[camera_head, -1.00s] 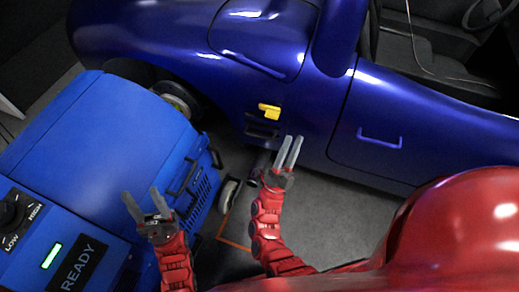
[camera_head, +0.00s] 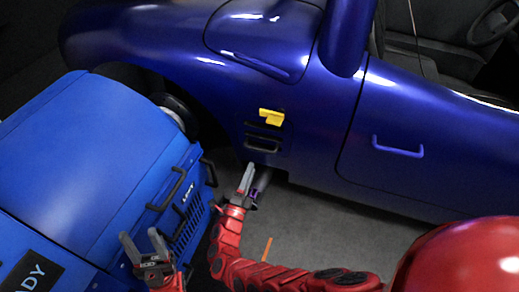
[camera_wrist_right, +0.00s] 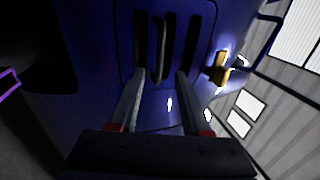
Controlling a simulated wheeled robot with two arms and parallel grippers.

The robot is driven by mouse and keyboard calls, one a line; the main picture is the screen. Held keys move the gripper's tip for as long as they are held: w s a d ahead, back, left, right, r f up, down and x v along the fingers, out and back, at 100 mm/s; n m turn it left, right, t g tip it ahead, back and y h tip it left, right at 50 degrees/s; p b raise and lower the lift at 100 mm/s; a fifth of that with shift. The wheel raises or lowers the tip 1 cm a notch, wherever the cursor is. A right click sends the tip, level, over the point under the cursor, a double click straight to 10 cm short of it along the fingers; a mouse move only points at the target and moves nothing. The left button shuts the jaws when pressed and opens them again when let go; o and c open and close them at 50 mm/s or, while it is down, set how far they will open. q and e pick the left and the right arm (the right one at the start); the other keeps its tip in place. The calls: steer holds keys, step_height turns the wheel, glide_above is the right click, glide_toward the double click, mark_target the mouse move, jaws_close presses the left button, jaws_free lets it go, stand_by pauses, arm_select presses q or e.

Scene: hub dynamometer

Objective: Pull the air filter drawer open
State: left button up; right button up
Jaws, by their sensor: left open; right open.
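A slotted panel with a dark handle (camera_head: 263,143), which looks like the air filter drawer front, sits in the side of the blue car, flush as far as I can tell. A yellow latch-like part (camera_head: 271,117) is just above it. My right gripper (camera_head: 247,178) is open and empty, a little below the panel. In the right wrist view, the open fingers (camera_wrist_right: 160,74) point at the panel; its upright bar handle (camera_wrist_right: 161,48) lies ahead between the fingertips, and the yellow part (camera_wrist_right: 220,69) is to the right. My left gripper (camera_head: 143,244) is open and empty beside the blue machine.
The blue machine (camera_head: 90,160) with a black handle (camera_head: 173,190) and grille fills the left, close to both grippers. The car door has a blue handle (camera_head: 398,147). Grey floor (camera_head: 310,225) is free below the car.

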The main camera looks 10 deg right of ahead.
mark_target(259, 149)
steer(key=x, duration=0.9)
steer(key=shift+w+d+b, duration=0.15)
steer(key=shift+b, duration=0.2)
jaws_close()
stand_by(0.9)
